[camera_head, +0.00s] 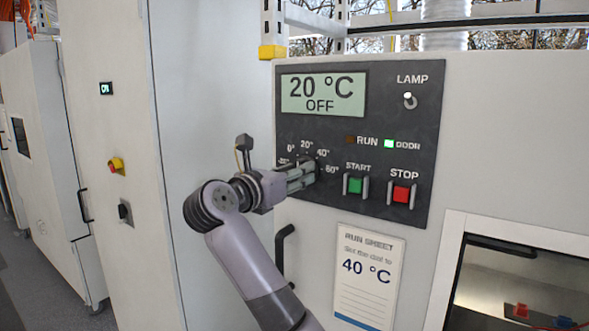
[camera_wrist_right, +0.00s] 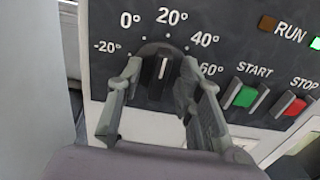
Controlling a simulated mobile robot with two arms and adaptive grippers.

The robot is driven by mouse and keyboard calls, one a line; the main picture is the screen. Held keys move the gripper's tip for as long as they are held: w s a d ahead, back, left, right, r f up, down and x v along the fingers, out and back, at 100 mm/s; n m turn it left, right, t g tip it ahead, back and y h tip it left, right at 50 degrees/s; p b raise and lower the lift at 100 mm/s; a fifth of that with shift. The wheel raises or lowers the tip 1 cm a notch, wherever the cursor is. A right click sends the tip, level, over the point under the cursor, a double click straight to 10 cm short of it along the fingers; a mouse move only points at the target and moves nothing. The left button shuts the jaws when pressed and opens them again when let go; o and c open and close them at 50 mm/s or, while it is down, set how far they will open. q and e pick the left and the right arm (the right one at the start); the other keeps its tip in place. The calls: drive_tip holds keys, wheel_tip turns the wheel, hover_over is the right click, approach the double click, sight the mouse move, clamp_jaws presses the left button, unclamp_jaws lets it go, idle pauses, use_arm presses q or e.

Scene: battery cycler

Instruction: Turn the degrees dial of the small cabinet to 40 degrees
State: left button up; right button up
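The degrees dial (camera_wrist_right: 162,66) is a dark round knob with a white pointer line on the black control panel (camera_head: 425,130). In the right wrist view its pointer stands nearly upright, toward the 20° mark; the scale runs from -20° to 60°. My right gripper (camera_head: 308,172) reaches the panel at the dial and hides most of it in the head view. In the right wrist view its fingers (camera_wrist_right: 160,76) are apart, one on each side of the dial; I cannot tell if they touch it. The display (camera_head: 322,95) reads 20 °C, OFF. My left gripper is not in view.
The green START button (camera_head: 355,185) and red STOP button (camera_head: 401,193) sit close right of the dial. A lamp switch (camera_head: 409,100) is above. The DOOR light (camera_head: 389,143) glows green. A run sheet (camera_head: 367,278) below says 40 °C. A tall cabinet (camera_head: 115,220) stands left.

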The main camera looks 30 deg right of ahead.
drive_tip(key=shift+c, duration=0.3)
clamp_jaws()
drive_tip(key=shift+s+f+m+b, duration=0.1)
drive_tip(key=shift+s+m+b, duration=0.05)
drive_tip(key=shift+m+b, duration=4.55)
drive_tip(key=shift+n+b, duration=0.8)
drive_tip(key=shift+b, duration=0.05)
